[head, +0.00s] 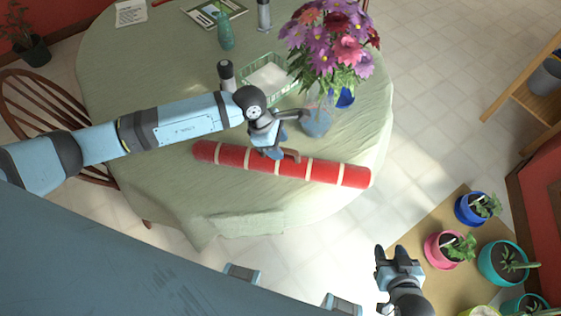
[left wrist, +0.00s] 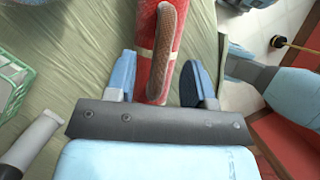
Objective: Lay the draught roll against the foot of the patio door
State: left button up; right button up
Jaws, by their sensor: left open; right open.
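The draught roll (head: 325,172) is a long red cylinder with pale bands, lying on the round table's near side. It also shows in the left wrist view (left wrist: 152,82), with a brown strap or handle (left wrist: 169,35) along it. My left gripper (head: 279,153) is over the roll's middle. In the left wrist view my left gripper (left wrist: 163,85) is open, its fingers on either side of the roll; whether they touch it I cannot tell. My right gripper (head: 392,254) is open and empty, low at the right, away from the roll. I cannot make out the patio door.
The table (head: 150,195) has a green cloth. A flower vase (head: 316,118), a green basket (head: 268,78) and a shaker (head: 226,74) stand behind the roll. Potted plants (head: 449,249) stand on a mat at lower right. The tiled floor (head: 420,130) right of the table is clear.

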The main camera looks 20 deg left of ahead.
aim_at(293, 164)
pick_arm(q)
jog(key=x, duration=0.4)
jog(key=shift+f+p, duration=0.15)
jog(key=shift+p, duration=0.15)
grip_shut()
dwell(1.1)
